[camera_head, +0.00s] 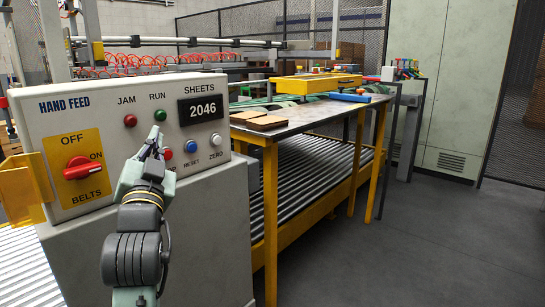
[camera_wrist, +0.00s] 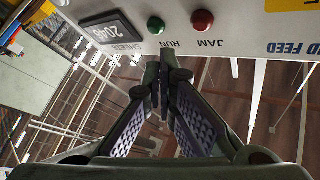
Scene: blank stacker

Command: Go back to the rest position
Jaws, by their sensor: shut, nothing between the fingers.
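My gripper (camera_head: 155,135) is raised in front of the HAND FEED panel (camera_head: 72,125) in the head view. Its fingers are shut with nothing between them. The fingertips overlap the panel's lower middle, just below the green RUN lamp. I cannot tell whether they touch the panel. In the wrist view, the shut fingertips (camera_wrist: 163,58) point toward the panel (camera_wrist: 235,28), which appears upside down at the top. A gap seems to show between the finger pads lower down.
The panel carries a red BELTS knob (camera_head: 79,168), a blue RESET button (camera_head: 191,146), a white ZERO button (camera_head: 215,139) and a display (camera_head: 201,109) reading 2046. A metal table (camera_head: 300,118) stands over rollers (camera_head: 300,180) at right. Grey floor (camera_head: 430,240) is clear at right.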

